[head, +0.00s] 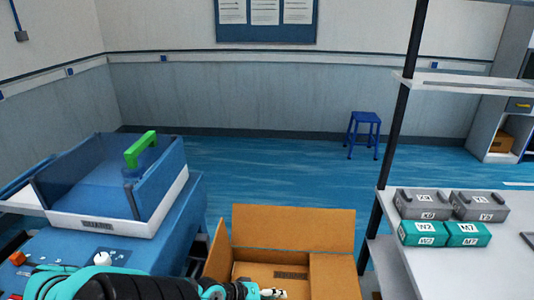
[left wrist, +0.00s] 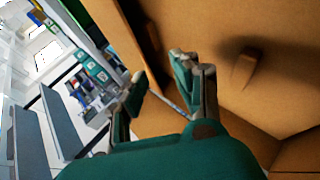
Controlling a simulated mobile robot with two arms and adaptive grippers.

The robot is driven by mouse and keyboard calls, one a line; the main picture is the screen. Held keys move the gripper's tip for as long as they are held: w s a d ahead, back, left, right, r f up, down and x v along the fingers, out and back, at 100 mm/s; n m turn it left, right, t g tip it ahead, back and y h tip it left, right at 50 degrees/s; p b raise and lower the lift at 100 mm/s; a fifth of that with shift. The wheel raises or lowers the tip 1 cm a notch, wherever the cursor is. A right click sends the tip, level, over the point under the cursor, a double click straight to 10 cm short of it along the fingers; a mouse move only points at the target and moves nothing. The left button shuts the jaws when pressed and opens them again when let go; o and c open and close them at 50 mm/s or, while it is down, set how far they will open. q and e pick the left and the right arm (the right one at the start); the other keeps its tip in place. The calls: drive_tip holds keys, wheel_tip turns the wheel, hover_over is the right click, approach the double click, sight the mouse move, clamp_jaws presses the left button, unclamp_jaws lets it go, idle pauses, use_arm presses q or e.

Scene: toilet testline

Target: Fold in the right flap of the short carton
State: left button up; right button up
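The short carton (head: 290,229) stands open at the bottom of the head view, cut off by the lower edge. Its back flap stands up. A narrow flap (head: 215,252) shows on the left side, and a cardboard panel (head: 334,275) on the right; I cannot tell whether this panel is the right flap or the wall. My left gripper (head: 272,293) reaches in from the left, over the carton's near part. In the left wrist view my left gripper (left wrist: 164,75) has its fingers apart with nothing between them, close to brown cardboard (left wrist: 285,70). My right gripper is not in view.
A blue workbench (head: 165,256) with a clear-sided bin (head: 110,222) with a green handle is left of the carton. A shelf rack (head: 460,262) with grey boxes (head: 480,206) and teal boxes (head: 445,234) stands on the right. Blue floor behind is clear up to a stool (head: 364,134).

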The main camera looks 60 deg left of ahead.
use_arm(q)
drive_tip(key=shift+s+a+r+b, duration=0.15)
drive_tip(key=shift+s+b, duration=0.15)
drive_tip(key=shift+s, duration=0.25)
drive_tip(key=shift+s+a+r+b, duration=0.15)
drive_tip(key=shift+s+b, duration=0.15)
drive_tip(key=shift+s, duration=0.2)
drive_tip(key=shift+f, duration=0.1)
wheel_tip(320, 180, up, 10)
idle(0.3)
idle(0.4)
